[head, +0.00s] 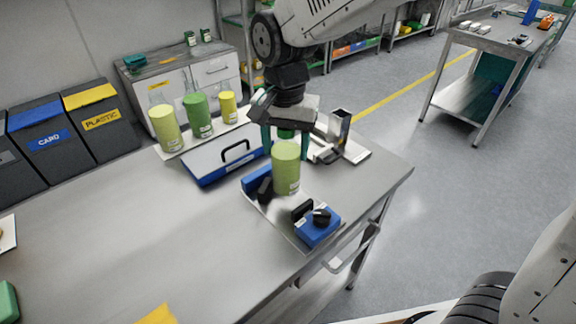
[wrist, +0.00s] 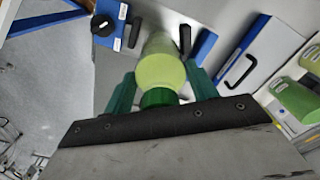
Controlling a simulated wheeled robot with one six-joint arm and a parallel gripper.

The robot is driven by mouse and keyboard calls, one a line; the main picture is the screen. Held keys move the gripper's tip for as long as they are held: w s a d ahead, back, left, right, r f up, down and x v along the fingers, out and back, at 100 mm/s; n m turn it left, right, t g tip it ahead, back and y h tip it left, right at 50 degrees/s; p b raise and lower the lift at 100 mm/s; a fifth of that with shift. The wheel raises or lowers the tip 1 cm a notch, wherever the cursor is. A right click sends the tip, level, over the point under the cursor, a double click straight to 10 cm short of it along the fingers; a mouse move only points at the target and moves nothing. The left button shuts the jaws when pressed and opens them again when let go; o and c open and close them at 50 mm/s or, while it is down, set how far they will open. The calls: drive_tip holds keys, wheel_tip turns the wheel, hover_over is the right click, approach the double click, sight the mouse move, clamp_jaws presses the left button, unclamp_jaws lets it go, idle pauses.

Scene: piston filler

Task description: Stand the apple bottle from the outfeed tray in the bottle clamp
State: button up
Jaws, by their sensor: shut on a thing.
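In the wrist view the bottle (wrist: 160,65) sits between the two fingers (wrist: 160,92). The bottle is upright above the bottle clamp, a metal plate with black jaws (head: 302,210) and a blue knob block (head: 318,228). Its base is between the black jaws in the head view; I cannot tell whether it touches the plate. The outfeed tray (head: 183,148) holds a pale green, a green and a yellow bottle.
A blue-and-white case with a black handle (head: 237,150) lies behind the clamp. A metal upright on a white base (head: 340,130) stands at the back right.

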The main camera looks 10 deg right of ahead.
sight(287, 164)
drive_tip(key=shift+d+f, duration=0.2)
drive_tip(key=shift+f, duration=2.3)
drive_tip(key=o, duration=1.7)
